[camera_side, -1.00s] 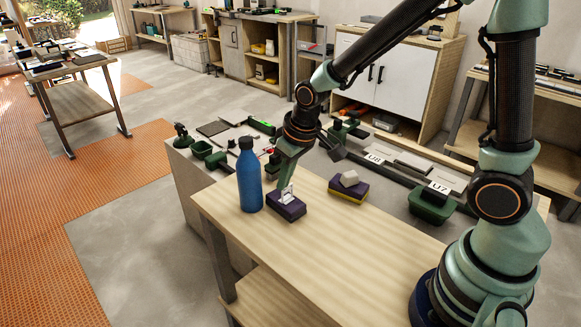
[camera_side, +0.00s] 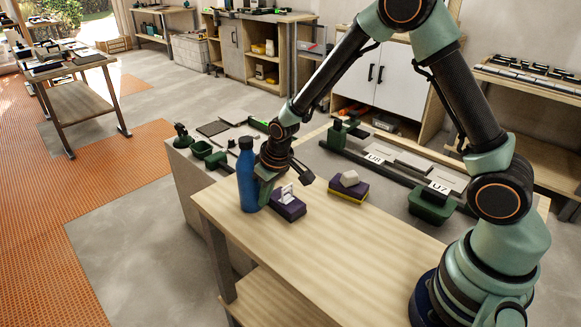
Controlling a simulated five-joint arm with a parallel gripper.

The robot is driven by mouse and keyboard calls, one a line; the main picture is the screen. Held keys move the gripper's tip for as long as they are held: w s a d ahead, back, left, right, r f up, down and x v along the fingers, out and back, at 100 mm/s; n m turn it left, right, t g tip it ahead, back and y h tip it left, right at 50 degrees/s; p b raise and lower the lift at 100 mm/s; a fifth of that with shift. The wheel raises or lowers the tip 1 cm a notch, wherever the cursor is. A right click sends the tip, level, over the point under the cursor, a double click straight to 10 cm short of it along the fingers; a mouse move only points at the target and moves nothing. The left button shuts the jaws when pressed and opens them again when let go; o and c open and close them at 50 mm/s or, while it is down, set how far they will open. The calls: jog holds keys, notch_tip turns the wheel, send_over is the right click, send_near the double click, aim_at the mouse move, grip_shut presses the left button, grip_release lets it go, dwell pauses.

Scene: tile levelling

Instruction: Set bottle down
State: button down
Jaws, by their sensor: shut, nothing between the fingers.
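A blue bottle (camera_side: 247,178) with a dark cap stands upright on the wooden table near its far left corner. My gripper (camera_side: 265,200) is low beside the bottle, on its right side, with its fingers pointing down and partly hidden by a purple block. The fingers look shut with nothing between them. I cannot tell from this view whether they touch the bottle.
A purple block with white pieces on top (camera_side: 287,205) sits just right of my gripper. A purple and yellow block (camera_side: 348,187) stands further right. The front of the wooden table (camera_side: 330,245) is clear. Green bins (camera_side: 430,205) and a dark rail lie behind it.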

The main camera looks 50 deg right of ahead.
aim_at(253, 190)
jog(key=shift+w, duration=0.15)
jog(key=shift+w+a, duration=0.2)
jog(key=shift+w, duration=1.65)
jog(key=shift+w+a, duration=0.2)
jog(key=shift+w, duration=1.6)
jog(key=shift+s, duration=0.15)
jog(key=s, duration=0.3)
jog(key=shift+s+d, duration=0.2)
jog(key=shift+s, duration=0.1)
jog(key=s+d+r+t, duration=0.1)
jog(key=s+d+r, duration=0.1)
jog(key=s+r, duration=0.5)
jog(key=s+d+r, duration=0.1)
jog(key=s+r, duration=0.2)
jog(key=r, duration=0.9)
jog(key=s+d+r+m+t, duration=0.1)
jog(key=s+d+r, duration=0.1)
jog(key=s, duration=0.9)
jog(key=shift+s+d+r, duration=0.15)
jog(key=shift+r, duration=0.45)
